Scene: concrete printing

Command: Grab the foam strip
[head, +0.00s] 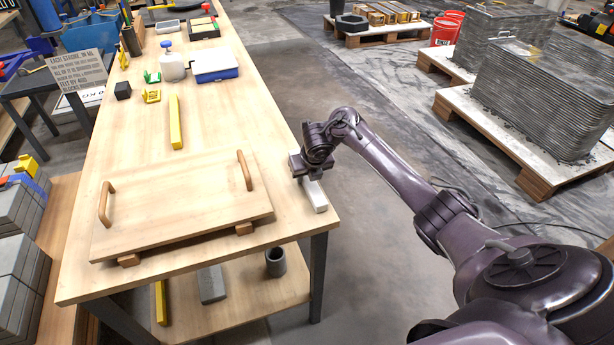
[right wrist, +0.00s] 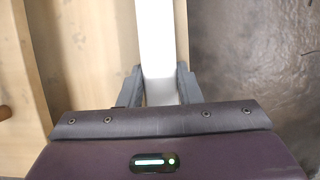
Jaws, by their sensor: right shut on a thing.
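The foam strip (head: 315,196) is a white bar at the right edge of the wooden table, to the right of the tray board. My right gripper (head: 307,174) is over its far part, with the near end showing below the jaws. In the right wrist view the strip (right wrist: 157,45) runs up the picture between the two fingers of my right gripper (right wrist: 160,88), which is shut on it. Whether the strip still touches the table top I cannot tell. My left gripper does not show.
A wooden tray (head: 180,205) with two handles covers the near table top (head: 225,110). A yellow bar (head: 175,122) lies beyond it. Open floor lies right of the table.

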